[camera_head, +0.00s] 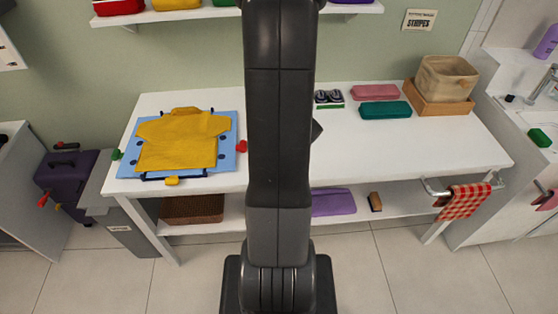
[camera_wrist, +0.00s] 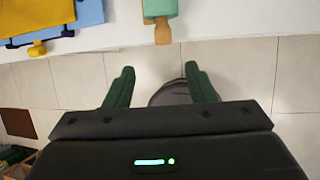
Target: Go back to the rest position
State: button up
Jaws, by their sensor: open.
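My gripper (camera_wrist: 160,88) is open and empty in the wrist view, its two dark green fingers apart above the tiled floor, near the white table's front edge. In the head view my dark arm stands upright in the middle and hides part of the table; the gripper itself does not show there. A yellow shirt (camera_head: 182,140) lies on a blue folding board (camera_head: 228,160) at the table's left; parts of both also show at the top left of the wrist view. In the wrist view a teal item with a tan end (camera_wrist: 162,30) lies at the table edge, ahead of the fingers.
The white table (camera_head: 440,142) holds a pink case (camera_head: 375,92), a teal case (camera_head: 385,110) and a wooden box (camera_head: 446,80) at the right. A red checked towel (camera_head: 464,202) hangs from a front rail. A purple case (camera_head: 70,172) stands left. Tiled floor is clear in front.

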jog(key=b+x, duration=0.6)
jog(key=x, duration=0.8)
jog(key=shift+s+d, duration=0.1)
jog(key=shift+d, duration=0.1)
jog(key=shift+r, duration=0.2)
